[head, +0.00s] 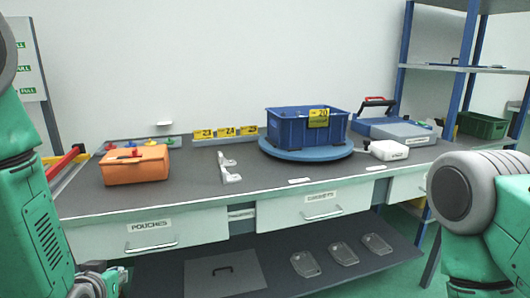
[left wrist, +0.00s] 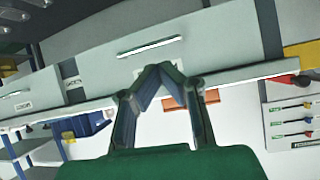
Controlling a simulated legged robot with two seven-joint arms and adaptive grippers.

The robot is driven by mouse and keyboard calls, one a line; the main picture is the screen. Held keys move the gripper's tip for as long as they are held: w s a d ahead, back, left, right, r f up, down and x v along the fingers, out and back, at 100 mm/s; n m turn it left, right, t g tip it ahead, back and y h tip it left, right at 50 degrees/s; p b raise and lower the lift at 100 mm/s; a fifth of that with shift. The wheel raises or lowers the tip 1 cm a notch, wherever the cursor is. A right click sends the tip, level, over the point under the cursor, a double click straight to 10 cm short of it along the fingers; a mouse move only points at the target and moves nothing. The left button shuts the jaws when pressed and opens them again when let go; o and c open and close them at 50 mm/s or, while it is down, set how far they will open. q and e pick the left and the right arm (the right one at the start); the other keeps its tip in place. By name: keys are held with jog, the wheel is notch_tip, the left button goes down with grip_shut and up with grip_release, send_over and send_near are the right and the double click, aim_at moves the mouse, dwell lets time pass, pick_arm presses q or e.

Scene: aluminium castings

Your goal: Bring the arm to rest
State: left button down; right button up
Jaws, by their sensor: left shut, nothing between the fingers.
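My left arm comes in at the left edge of the head view, low and in front of the bench, with part of its dark end at the bottom left. In the left wrist view my left gripper (left wrist: 160,70) is shut with its fingertips together and nothing between them. It is apart from the bench (head: 210,195), whose front and drawers lie beyond the fingers. My right arm shows at the right edge of the head view; its gripper is out of view.
An orange box (head: 135,165), white bracket-like castings (head: 230,170), a blue crate (head: 290,129) on a round blue turntable (head: 305,152) and a white box (head: 389,150) stand on the bench. A lower shelf (head: 225,273) holds flat trays. A blue-post rack (head: 465,70) stands at right.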

pick_arm(q)
jog(key=s+d+f+m+g+h, duration=0.1)
jog(key=s+f+g, duration=0.4)
jog(key=s+f, duration=0.5)
jog(key=s+d+f+m+g+h, duration=0.1)
jog(key=s+d+f+g, duration=0.2)
jog(key=s+f+g, duration=0.3)
jog(key=s+f, duration=0.2)
jog(key=s, duration=0.5)
jog(key=s+f, duration=0.3)
jog(key=s, duration=0.4)
jog(key=shift+f, duration=0.3)
